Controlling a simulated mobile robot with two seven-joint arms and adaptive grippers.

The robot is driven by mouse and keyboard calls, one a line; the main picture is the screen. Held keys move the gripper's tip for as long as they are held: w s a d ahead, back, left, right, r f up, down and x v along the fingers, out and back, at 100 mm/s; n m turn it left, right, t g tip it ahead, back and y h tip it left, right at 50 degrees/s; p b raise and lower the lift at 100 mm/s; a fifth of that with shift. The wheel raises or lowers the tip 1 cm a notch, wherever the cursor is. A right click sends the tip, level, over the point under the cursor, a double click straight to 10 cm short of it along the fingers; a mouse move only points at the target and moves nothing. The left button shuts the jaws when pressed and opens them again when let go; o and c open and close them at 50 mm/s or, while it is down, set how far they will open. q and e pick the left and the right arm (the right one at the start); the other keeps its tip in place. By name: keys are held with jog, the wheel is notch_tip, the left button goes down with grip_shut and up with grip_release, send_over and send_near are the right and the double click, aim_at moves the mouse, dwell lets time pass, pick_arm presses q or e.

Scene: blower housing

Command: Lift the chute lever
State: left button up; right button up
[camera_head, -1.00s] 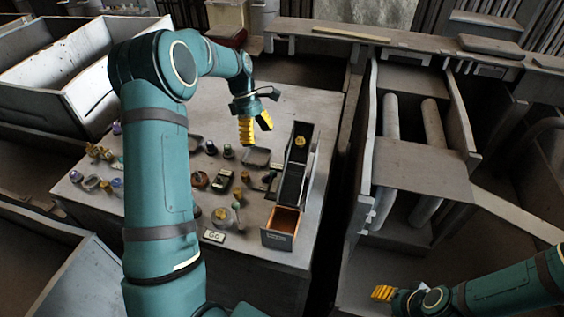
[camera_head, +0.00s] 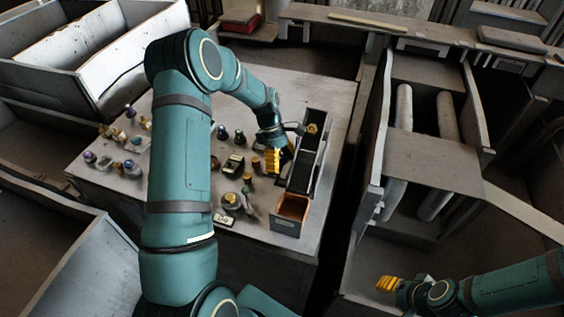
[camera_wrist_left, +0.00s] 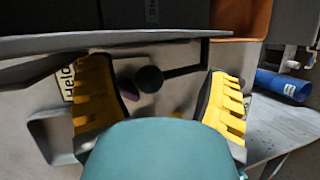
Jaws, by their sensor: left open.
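The chute (camera_head: 303,172) is a dark sloping channel on the grey table, with a gold round piece (camera_head: 312,129) near its top. At its lower end is an orange-lined box (camera_head: 290,213), also in the left wrist view (camera_wrist_left: 246,15). A dark ball knob (camera_wrist_left: 150,79) by a thin dark bar, seemingly the chute lever, shows in the left wrist view. My left gripper (camera_head: 278,160) is beside the chute's left side. Its open yellow fingers (camera_wrist_left: 160,95) stand on either side of the knob, apart from it. My right gripper (camera_head: 387,284) is at lower right, away from the table.
Several small knobs and controls (camera_head: 234,164) cover the table left of the chute. A small label (camera_head: 223,219) lies near the front edge. A blue cylinder (camera_wrist_left: 283,84) shows in the left wrist view. A framed bay with rollers (camera_head: 446,150) stands to the right.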

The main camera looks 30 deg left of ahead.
pick_arm(q)
jog(key=shift+f, duration=0.1)
grip_shut()
jog(key=shift+s, duration=0.1)
pick_arm(e)
jog(key=shift+f, duration=0.1)
dwell(0.3)
